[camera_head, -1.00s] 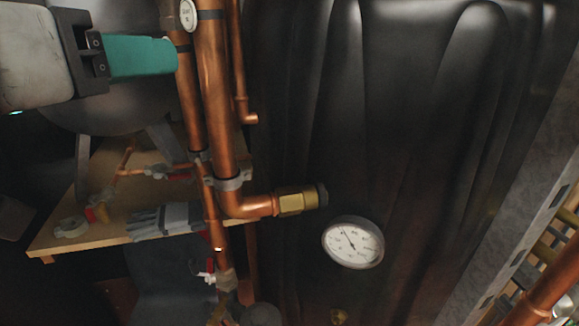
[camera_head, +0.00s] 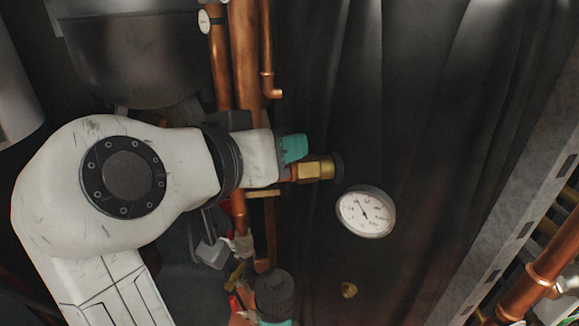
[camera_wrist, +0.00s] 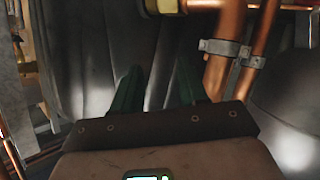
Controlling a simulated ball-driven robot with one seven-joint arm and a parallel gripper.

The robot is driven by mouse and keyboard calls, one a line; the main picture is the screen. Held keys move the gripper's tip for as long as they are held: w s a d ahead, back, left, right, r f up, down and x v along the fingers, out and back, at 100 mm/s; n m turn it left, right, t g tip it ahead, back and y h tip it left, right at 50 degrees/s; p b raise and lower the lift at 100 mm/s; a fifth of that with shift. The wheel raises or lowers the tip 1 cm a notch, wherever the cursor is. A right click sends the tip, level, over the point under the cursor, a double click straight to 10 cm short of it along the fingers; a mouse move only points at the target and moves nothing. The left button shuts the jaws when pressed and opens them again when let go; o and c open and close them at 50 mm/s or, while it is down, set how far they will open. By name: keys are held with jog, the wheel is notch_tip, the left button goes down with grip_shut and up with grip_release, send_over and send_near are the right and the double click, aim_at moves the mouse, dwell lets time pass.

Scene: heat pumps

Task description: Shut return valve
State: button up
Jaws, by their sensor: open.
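I cannot tell for sure which fitting is the return valve. In the head view, a small valve with a red handle (camera_head: 235,303) sits low on the pipework, beside a dark, round-capped part (camera_head: 275,292). My arm hides part of the pipes above it. My gripper (camera_head: 292,148) reaches in from the left, its teal finger in front of the copper pipes and close to the brass fitting (camera_head: 317,169). In the wrist view, the two dark green fingers (camera_wrist: 157,88) stand apart with nothing between them. No valve handle shows between them.
Vertical copper pipes (camera_head: 246,60) run above my gripper. A round white-faced gauge (camera_head: 365,212) is right of the brass fitting, before a dark wrinkled surface (camera_head: 400,100). A grey metal strut (camera_head: 500,215) slants along the right. A pipe clamp (camera_wrist: 228,50) shows in the wrist view.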

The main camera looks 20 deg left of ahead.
jog(key=shift+w+d+f, duration=0.25)
jog(key=shift+d+f, duration=0.45)
jog(key=shift+f, duration=0.3)
jog(key=shift+o, duration=0.2)
